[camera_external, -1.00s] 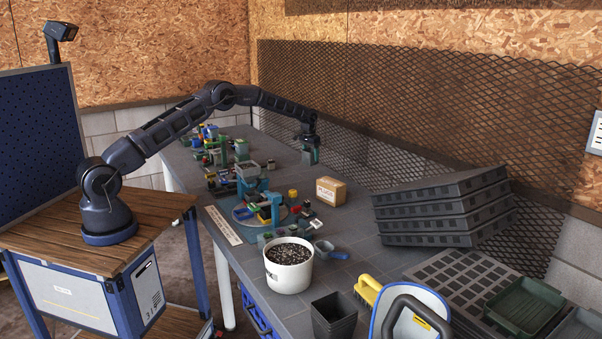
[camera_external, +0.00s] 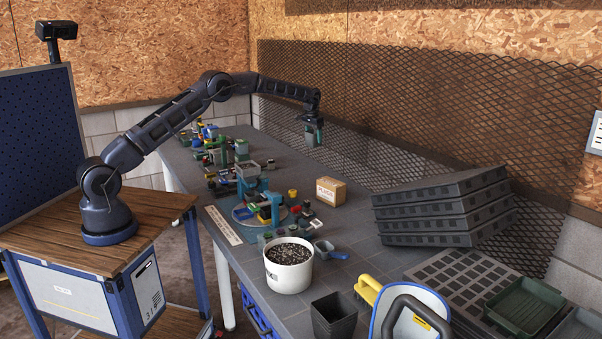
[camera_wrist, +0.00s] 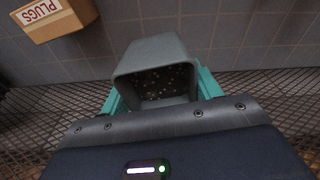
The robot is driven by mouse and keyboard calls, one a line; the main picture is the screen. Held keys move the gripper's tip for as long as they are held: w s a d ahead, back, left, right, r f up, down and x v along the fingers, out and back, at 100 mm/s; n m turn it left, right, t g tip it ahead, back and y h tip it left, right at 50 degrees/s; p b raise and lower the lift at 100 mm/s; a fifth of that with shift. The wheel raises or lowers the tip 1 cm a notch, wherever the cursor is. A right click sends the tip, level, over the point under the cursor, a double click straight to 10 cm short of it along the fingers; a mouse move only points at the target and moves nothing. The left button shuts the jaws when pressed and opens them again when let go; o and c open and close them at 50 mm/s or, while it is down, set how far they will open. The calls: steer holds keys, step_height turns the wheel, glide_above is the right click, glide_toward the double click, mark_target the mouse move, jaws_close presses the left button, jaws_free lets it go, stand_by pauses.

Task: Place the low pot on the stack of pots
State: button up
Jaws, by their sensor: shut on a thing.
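My gripper (camera_external: 313,131) is shut on a grey square pot and holds it raised above the far part of the table, near the mesh wall. In the wrist view the grey pot (camera_wrist: 153,50) sits between the teal fingers of my gripper (camera_wrist: 161,92). Its opening faces the camera, and its inside is dark with pale specks. A stack of dark square pots (camera_external: 334,322) stands at the table's front edge, far from my gripper. I cannot tell how many pots are nested in it.
A cardboard plugs box (camera_external: 331,192) stands mid-table and shows in the wrist view (camera_wrist: 55,16). A white bucket of soil (camera_external: 288,275), a blue scoop (camera_external: 327,250) and a yellow-handled brush (camera_external: 368,289) are near the pot stack. Black trays (camera_external: 430,225) are piled at the right.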

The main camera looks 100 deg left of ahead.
steer(key=w+d+r+m, duration=0.3)
steer(key=w+d+m, duration=0.2)
steer(key=w+d, duration=1.55)
steer(key=w+d+r+m, duration=0.2)
steer(key=w+d, duration=0.2)
steer(key=d, duration=0.9)
steer(key=w+d+r+m+h, duration=0.1)
steer(key=w+d+m, duration=0.25)
steer(key=d, duration=0.95)
steer(key=w+d+r+m, duration=0.2)
steer(key=w+d, duration=0.2)
steer(key=d, duration=0.9)
steer(key=d+r+m, duration=0.1)
steer(key=d+m, duration=0.1)
steer(key=d, duration=1.3)
steer(key=m+h, duration=0.1)
steer(key=m, duration=0.4)
glide_above(337, 308)
steer(key=f, duration=1.7)
steer(key=shift+s+a+f, duration=0.1)
steer(key=shift+s+a, duration=0.05)
steer(key=shift+s, duration=0.1)
steer(key=shift+f, duration=0.1)
